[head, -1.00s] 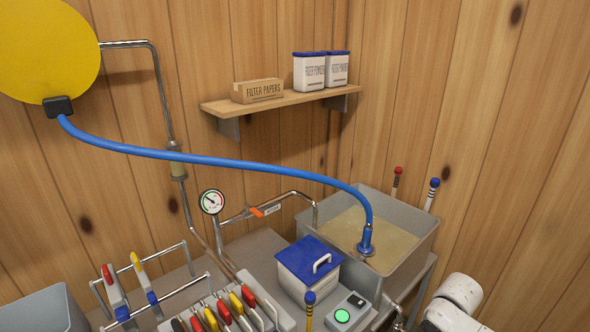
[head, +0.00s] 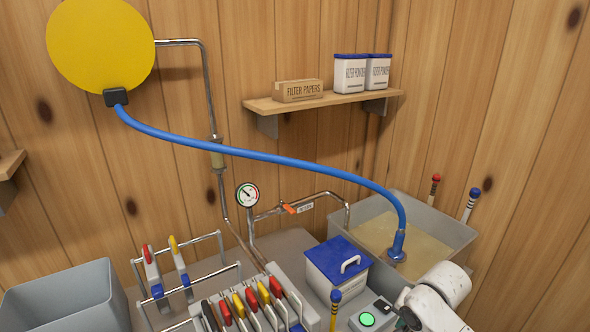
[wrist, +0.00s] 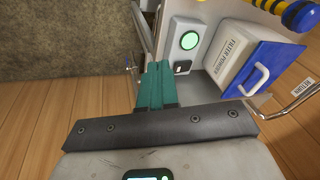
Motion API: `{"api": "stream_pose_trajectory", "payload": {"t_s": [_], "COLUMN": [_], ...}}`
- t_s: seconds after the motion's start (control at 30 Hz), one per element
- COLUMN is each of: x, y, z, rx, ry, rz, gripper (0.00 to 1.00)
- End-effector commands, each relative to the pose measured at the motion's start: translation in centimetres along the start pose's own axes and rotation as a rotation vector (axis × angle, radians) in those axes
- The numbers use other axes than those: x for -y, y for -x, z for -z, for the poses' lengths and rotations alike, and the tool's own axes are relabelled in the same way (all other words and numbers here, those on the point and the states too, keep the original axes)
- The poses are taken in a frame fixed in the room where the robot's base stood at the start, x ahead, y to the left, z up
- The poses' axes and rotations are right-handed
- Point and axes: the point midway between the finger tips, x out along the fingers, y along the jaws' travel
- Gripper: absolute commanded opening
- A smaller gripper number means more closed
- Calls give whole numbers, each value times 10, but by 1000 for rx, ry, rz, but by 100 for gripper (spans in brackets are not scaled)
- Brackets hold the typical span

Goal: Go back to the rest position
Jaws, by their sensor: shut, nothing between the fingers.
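My gripper (wrist: 157,85) shows in the wrist view as two teal fingers lying side by side, shut and empty. In that view it is in front of the grey control box with the green button (wrist: 190,41) and left of the blue-lidded filter powder tub (wrist: 238,60). In the head view my white arm (head: 440,298) is at the bottom right, beside the control box (head: 368,318). My fingers are not visible there.
A grey tank (head: 457,228) of tan liquid holds the end of a blue hose (head: 270,158). A rack of coloured handles (head: 250,305) and a grey bin (head: 65,300) stand left. A shelf (head: 290,102) carries filter supplies.

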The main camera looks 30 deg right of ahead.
Motion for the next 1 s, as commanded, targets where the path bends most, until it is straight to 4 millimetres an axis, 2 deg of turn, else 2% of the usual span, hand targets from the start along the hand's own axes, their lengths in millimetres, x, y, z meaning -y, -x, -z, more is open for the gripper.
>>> {"api": "stream_pose_trajectory", "payload": {"t_s": [0.03, 0.1, 0.2, 0.3, 0.47, 0.57, 0.73, 0.87, 1.0], "x": [28, 61, 98, 122, 135, 129, 96, 51, -10], "y": [2, 10, 20, 26, 28, 24, 11, -1, -12], "z": [-14, -31, -59, -90, -138, -168, -219, -251, -273], "rx": [8, 13, 22, 35, 59, 80, 120, 153, 185], "ry": [45, 111, 200, 281, 391, 456, 580, 686, 817], "rz": [49, 113, 194, 256, 316, 329, 308, 253, 161], "gripper": [0, 0, 0, 0, 0, 0, 0, 0, 0]}}
